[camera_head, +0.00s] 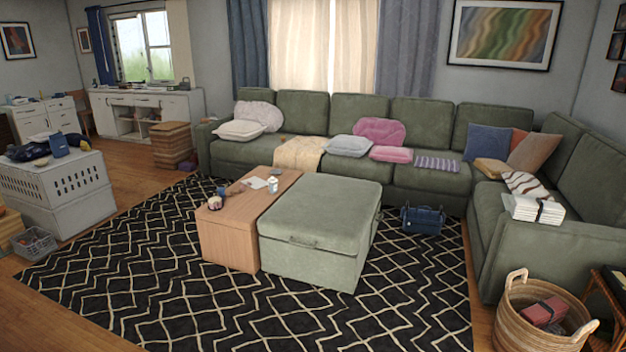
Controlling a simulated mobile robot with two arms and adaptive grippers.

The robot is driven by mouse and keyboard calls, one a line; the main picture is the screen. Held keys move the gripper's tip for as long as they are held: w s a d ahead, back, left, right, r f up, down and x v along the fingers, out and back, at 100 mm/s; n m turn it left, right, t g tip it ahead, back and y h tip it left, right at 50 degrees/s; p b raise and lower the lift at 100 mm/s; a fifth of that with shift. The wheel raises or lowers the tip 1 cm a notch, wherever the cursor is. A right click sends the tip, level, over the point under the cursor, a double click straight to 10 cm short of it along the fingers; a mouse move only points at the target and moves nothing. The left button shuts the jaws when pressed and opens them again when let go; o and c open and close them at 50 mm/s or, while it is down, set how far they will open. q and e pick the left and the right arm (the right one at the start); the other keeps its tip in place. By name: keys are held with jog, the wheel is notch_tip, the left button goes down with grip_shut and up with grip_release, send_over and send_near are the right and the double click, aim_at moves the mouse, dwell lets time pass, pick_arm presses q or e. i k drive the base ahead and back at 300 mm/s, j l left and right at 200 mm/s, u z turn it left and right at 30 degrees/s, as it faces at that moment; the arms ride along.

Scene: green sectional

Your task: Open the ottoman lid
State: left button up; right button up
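The green ottoman (310,262) stands on the black patterned rug in the middle of the room. Its square padded lid (322,211) lies flat and closed on the box. A handle strap (303,242) shows on the front side just under the lid's edge. The lid's top is bare. Neither of my grippers shows in the head view.
A wooden coffee table (228,236) with cups and papers touches the ottoman's left side. A green sectional sofa (428,185) runs behind and to the right. A blue bag (422,220) lies right of the ottoman; a wicker basket (520,322) stands front right. The rug (215,308) in front is clear.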

aim_at(308, 220)
jog(key=i+l+z, duration=0.3)
jog(key=i, duration=0.5)
jog(key=i+z, duration=0.3)
jog(key=i, duration=0.45)
